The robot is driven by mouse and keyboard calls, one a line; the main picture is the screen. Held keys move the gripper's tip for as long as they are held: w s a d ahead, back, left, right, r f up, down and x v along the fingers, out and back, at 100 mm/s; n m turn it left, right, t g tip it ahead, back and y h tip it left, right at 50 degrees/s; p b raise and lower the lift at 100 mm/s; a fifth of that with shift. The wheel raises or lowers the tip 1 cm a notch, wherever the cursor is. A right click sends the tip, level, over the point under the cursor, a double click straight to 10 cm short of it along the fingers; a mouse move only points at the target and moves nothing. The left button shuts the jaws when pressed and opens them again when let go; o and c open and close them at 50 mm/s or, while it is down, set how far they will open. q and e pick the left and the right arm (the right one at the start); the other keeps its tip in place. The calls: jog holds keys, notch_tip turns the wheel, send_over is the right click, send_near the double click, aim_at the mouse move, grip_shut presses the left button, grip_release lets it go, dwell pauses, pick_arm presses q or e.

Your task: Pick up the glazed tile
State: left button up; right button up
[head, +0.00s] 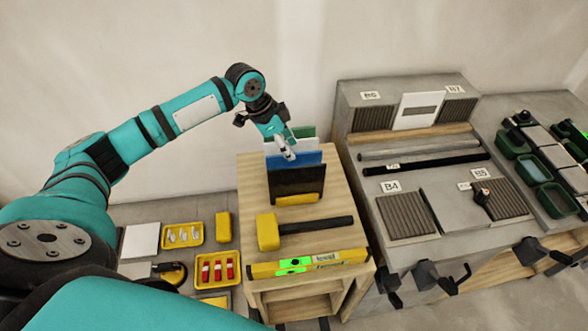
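Several upright tiles stand one behind another on a wooden stand (255,195): a dark brown one (297,182) in front, a blue one (309,159) behind it, then a white one (308,145) and a green one (304,131) at the back. I cannot tell by look which is the glazed tile. My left gripper (286,152) points down at the top edges of the tiles, and its fingertips overlap the white and blue ones. Its fingers are small here, and I cannot tell whether they are open or touch a tile. My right gripper is out of view.
A yellow-headed mallet (268,232) and a yellow spirit level (309,263) lie on the stand before the tiles. Yellow trays (184,235) stand lower left. A grey bench (415,240) with ribbed pads labelled B4 and B5, rods and black clamps (439,278) stands right.

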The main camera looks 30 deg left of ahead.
aim_at(314, 157)
pick_arm(q)
jog(key=p+x, duration=0.1)
jog(key=x, duration=0.2)
jog(key=shift+d+f, duration=0.25)
jog(key=shift+d, duration=0.05)
jog(key=shift+f, duration=0.25)
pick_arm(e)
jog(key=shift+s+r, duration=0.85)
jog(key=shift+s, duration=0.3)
pick_arm(q)
jog(key=shift+f, duration=0.2)
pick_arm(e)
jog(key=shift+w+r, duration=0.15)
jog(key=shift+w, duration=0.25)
pick_arm(q)
jog(key=shift+c, duration=0.2)
grip_shut()
